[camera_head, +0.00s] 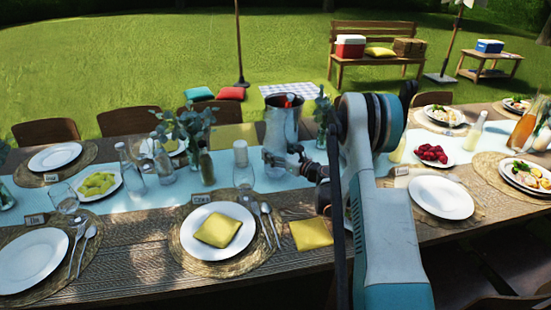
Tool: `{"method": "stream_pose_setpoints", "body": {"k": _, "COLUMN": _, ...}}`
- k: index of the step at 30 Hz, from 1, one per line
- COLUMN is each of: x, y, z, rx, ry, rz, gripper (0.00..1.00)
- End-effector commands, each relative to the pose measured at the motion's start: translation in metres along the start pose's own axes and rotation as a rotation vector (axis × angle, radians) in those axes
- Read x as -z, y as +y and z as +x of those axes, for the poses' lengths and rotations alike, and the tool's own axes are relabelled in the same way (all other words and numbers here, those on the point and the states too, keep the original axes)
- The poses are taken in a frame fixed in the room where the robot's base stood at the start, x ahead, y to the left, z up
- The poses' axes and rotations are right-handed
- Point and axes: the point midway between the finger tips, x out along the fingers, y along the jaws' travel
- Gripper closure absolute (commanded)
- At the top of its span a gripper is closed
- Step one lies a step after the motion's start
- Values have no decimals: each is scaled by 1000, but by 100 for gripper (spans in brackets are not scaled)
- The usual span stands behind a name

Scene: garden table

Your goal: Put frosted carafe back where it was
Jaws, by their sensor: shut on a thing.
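A plate (188,238) with a yellow napkin lies in front.

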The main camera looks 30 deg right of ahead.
Motion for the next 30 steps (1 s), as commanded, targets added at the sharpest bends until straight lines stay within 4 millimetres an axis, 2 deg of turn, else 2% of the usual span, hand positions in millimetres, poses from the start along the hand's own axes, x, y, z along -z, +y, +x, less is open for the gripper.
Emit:
{"method": "stream_pose_setpoints", "body": {"k": 1, "x": 11, "y": 0, "z": 0, "rx": 0, "ry": -1, "rz": 1, "gripper": 83}}
{"method": "stream_pose_setpoints", "body": {"k": 4, "x": 21, "y": 0, "z": 0, "rx": 0, "ry": -1, "rz": 1, "gripper": 83}}
{"method": "stream_pose_setpoints", "body": {"k": 16, "x": 24, "y": 0, "z": 0, "rx": 0, "ry": -1, "rz": 1, "gripper": 83}}
{"method": "stream_pose_setpoints", "body": {"k": 17, "x": 25, "y": 0, "z": 0, "rx": 0, "ry": 0, "rz": 0, "gripper": 23}}
{"method": "stream_pose_setpoints", "body": {"k": 19, "x": 24, "y": 0, "z": 0, "rx": 0, "ry": 0, "rz": 0, "gripper": 7}}
{"method": "stream_pose_setpoints", "body": {"k": 30, "x": 24, "y": 0, "z": 0, "rx": 0, "ry": 0, "rz": 0, "gripper": 7}}
